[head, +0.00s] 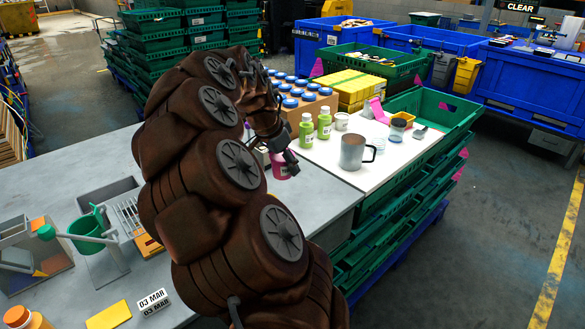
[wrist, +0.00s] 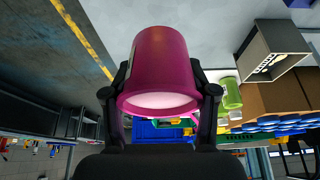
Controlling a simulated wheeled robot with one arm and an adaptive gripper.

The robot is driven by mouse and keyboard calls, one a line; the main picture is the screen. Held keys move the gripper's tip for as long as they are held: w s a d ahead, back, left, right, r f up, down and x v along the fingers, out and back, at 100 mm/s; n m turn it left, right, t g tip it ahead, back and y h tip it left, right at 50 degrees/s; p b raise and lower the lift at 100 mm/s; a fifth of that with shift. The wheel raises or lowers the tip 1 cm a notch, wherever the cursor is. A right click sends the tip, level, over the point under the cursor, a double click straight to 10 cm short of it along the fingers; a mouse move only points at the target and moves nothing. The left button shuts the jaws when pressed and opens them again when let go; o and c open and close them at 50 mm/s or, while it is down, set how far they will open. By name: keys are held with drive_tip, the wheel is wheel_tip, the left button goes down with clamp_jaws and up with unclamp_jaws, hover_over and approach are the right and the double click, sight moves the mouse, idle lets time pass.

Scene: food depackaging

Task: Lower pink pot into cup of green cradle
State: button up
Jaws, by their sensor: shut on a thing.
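The pink pot (head: 281,166) is in my gripper (head: 284,161), above the boundary between the grey bench and the white table in the head view, partly hidden by the fingers. In the wrist view the pot (wrist: 160,65) fills the middle, with a finger of my gripper (wrist: 160,92) against each side. Its pale wide end faces the bottom of that picture. The green cradle (head: 86,232) stands at the lower left in the head view, with a round cup and a ball-ended arm. It is well apart from the pot. The cradle is not visible in the wrist view.
The grey bench (head: 330,190) carries a grey bin (head: 108,195), a yellow block (head: 108,315) and a date label (head: 153,302). A metal mug (head: 353,152) and green bottles (head: 306,131) stand on the white table. My arm hides the bench's middle.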

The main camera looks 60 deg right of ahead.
drive_tip(key=w+a+r+p, duration=0.4)
drive_tip(key=w+a, duration=0.4)
drive_tip(key=a, duration=0.5)
drive_tip(key=w+a+r+p, duration=0.5)
drive_tip(key=w+a, duration=0.3)
drive_tip(key=a, duration=0.6)
drive_tip(key=w+a+r+p, duration=0.5)
drive_tip(key=w+a, duration=0.3)
drive_tip(key=a, duration=0.6)
drive_tip(key=shift+w+r, duration=0.25)
drive_tip(key=shift+r, duration=0.55)
drive_tip(key=shift+f+b, duration=4.1)
drive_tip(key=shift+f, duration=2.9)
